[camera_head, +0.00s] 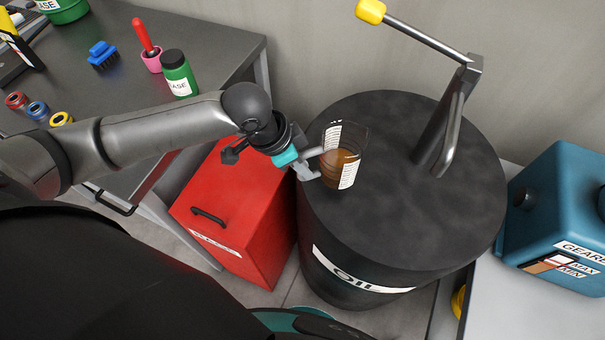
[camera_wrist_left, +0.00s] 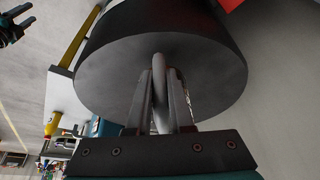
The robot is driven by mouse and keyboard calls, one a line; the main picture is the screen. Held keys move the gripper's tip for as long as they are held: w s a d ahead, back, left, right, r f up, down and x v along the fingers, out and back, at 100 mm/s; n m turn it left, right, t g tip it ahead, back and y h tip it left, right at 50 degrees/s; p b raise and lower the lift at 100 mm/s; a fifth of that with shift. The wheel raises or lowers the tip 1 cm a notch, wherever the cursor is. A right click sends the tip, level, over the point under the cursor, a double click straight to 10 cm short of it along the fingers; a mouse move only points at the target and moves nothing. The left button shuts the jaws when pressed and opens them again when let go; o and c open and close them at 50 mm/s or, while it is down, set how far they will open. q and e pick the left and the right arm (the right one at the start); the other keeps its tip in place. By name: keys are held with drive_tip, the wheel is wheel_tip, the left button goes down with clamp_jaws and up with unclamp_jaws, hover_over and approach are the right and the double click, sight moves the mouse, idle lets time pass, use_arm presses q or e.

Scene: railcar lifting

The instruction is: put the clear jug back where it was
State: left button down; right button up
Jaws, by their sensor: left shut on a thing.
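The clear jug (camera_head: 352,148) holds brown liquid and has white label strips on its sides. It appears upright over the left part of the black oil drum's top (camera_head: 410,225). I cannot tell whether its base touches the drum. My left gripper (camera_head: 312,163) is at the jug's left side, shut on its handle. In the left wrist view my left gripper (camera_wrist_left: 160,105) has the curved handle (camera_wrist_left: 159,75) between its fingers, and the jug's body is almost wholly hidden. A small dark gripper, apparently my right one (camera_wrist_left: 22,20), shows at the upper left of that view.
A pump lever (camera_head: 450,115) with a yellow knob rises from the drum. A red cabinet (camera_head: 245,205) stands left of the drum, and a blue gear-oil can (camera_head: 560,215) at right.

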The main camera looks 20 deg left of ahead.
use_arm(q)
drive_tip(key=shift+f+b, duration=0.3)
drive_tip(key=shift+f, duration=1.45)
drive_tip(key=shift+f, duration=0.15)
drive_tip(key=c, duration=0.8)
unclamp_jaws()
drive_tip(key=p+v, duration=0.2)
drive_tip(key=v, duration=1)
